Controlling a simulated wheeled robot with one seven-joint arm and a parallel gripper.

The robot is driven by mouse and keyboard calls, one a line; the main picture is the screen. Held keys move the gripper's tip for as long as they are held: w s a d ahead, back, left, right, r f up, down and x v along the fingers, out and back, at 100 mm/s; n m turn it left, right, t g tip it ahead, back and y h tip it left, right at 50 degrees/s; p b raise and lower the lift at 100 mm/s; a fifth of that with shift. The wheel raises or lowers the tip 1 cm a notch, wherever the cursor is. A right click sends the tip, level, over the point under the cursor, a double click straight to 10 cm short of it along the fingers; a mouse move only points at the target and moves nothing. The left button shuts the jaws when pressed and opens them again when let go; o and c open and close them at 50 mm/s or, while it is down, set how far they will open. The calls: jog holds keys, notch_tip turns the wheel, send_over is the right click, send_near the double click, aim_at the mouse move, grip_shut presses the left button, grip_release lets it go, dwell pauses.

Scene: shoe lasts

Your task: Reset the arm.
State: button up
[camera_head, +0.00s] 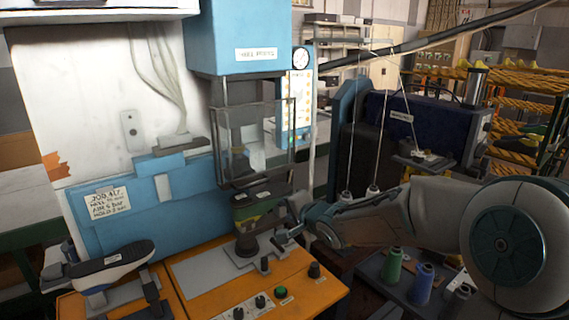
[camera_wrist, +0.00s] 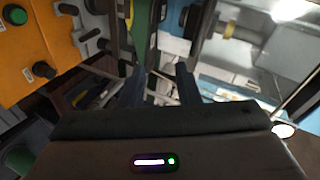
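My gripper (camera_wrist: 160,72) has its two dark fingers apart, with nothing held between them in the wrist view. In the head view, my arm reaches in from the right and my gripper (camera_head: 289,222) is beside the blue press (camera_head: 238,40), just right of its work area. A dark, green-and-yellow piece (camera_head: 262,212) sits on a post under the press head, left of my gripper. Whether the gripper touches anything there is hard to tell.
The orange control panel (camera_head: 237,291) with knobs and a green button lies below. A shoe-shaped piece (camera_head: 110,264) stands at left. Thread spools (camera_head: 421,284) stand below my arm.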

jog(key=s+d+f+n+g+h+b, duration=0.1)
jog(key=s+d+f+n+g+h, duration=0.1)
jog(key=s+d+h, duration=0.35)
jog(key=s+d+f+n+g+h+b, duration=0.1)
jog(key=s+d+f+n+g+h, duration=0.15)
jog(key=s+d, duration=0.5)
jog(key=s+f+n+g, duration=0.1)
jog(key=s+n, duration=0.1)
jog(key=s, duration=0.7)
jog(key=s+d+f+n+g+y+b, duration=0.1)
jog(key=s+f+n+g, duration=0.1)
jog(key=s, duration=0.8)
jog(key=shift+s+n+b, duration=0.3)
jog(key=shift+n, duration=0.05)
